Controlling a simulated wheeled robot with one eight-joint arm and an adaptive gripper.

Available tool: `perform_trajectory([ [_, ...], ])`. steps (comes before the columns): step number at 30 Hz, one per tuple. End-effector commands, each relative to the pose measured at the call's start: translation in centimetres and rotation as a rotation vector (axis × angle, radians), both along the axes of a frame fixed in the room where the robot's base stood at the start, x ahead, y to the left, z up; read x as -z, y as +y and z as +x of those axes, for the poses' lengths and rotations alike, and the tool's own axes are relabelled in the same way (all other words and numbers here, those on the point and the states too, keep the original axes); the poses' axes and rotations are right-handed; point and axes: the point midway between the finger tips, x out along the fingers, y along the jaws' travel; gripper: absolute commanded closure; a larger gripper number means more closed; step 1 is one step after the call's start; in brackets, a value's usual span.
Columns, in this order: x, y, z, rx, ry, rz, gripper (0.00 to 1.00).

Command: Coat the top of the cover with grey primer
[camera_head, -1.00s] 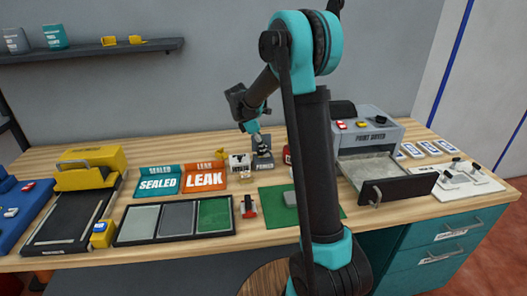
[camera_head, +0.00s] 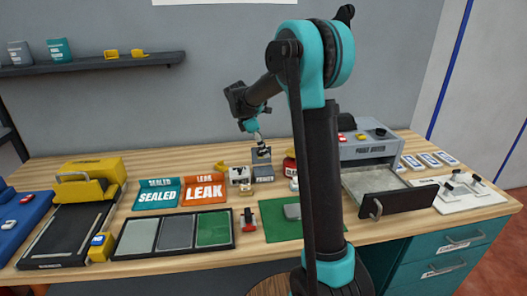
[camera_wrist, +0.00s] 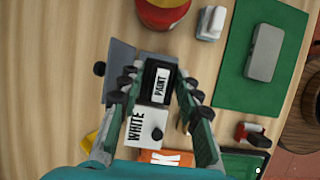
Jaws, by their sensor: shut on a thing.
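The grey cover (camera_head: 292,211) lies flat on a green mat; it also shows at the upper right of the wrist view (camera_wrist: 265,52). My gripper (camera_head: 260,143) is at the back middle of the bench, above the grey primer box (camera_head: 263,175). In the wrist view my gripper (camera_wrist: 160,84) has its fingers on both sides of a black block labelled PAINT (camera_wrist: 160,83), and is shut on it. The block is over the primer box, part of which shows grey beside it (camera_wrist: 121,62). Whether the block is clear of the box is hard to tell. The cover is well apart from my gripper.
A white paint box (camera_head: 239,176) stands close left of the primer box. A red container (camera_head: 290,168) stands to the right. The green mat (camera_head: 272,230) is partly behind my arm. A paint dryer (camera_head: 370,150) with its drawer out stands further right. SEALED and LEAK trays lie left.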

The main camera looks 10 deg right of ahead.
Motion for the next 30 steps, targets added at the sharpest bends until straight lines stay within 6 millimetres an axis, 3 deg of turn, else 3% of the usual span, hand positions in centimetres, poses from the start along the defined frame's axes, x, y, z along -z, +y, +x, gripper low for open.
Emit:
perform_trajectory([
  [14, 0.3, 0.0, 0.0, 0.000, 0.000, 0.000, 0.88],
  [30, 4.9, 0.0, 0.0, -0.002, 0.001, 0.000, 0.88],
])
